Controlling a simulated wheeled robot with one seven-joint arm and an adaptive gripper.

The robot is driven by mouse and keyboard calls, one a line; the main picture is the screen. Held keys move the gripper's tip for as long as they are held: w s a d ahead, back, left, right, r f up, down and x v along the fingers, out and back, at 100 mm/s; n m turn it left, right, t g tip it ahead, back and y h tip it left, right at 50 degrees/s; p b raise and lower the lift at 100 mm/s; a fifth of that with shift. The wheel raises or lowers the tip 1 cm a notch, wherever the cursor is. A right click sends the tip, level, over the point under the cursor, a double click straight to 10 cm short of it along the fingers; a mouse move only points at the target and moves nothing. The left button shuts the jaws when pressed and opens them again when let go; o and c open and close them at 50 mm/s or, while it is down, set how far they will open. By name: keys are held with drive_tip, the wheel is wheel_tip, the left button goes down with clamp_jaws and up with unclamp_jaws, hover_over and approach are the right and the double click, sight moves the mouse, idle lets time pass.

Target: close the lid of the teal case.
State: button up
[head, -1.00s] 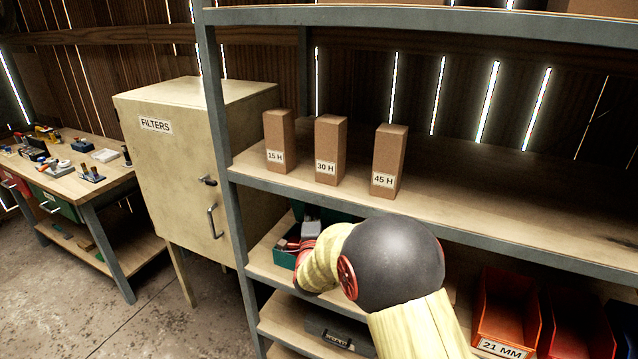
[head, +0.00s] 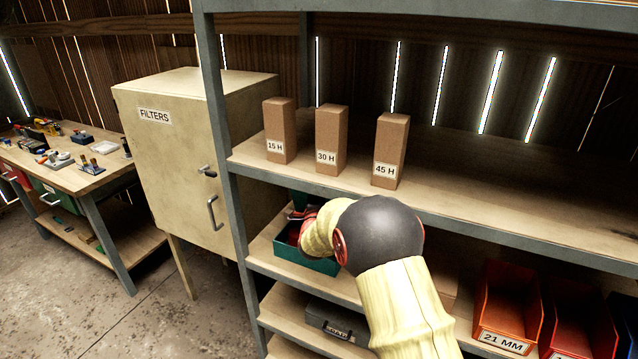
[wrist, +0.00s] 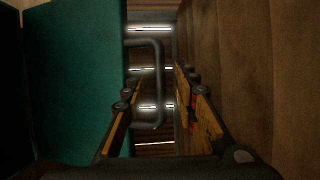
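The teal case (head: 318,265) sits on the middle shelf, partly behind my arm. Its front wall shows in the head view. Most of its opening and its lid are hidden there. In the wrist view a teal panel (wrist: 80,85) of the case, seemingly the lid, fills the left side. A grey bar handle (wrist: 158,85) sticks out from that panel's right edge. My gripper (wrist: 163,105) has its two fingers apart, with the handle showing between them. I cannot tell whether either finger touches it. In the head view my gripper (head: 301,213) is over the case's back left part.
A brown surface (wrist: 270,80) stands close on the right in the wrist view. The shelf board (head: 450,212) with several cardboard boxes is just above my arm. A dark case (head: 338,322) lies on the shelf below.

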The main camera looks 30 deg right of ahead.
drive_tip(key=shift+c, duration=0.8)
clamp_jaws()
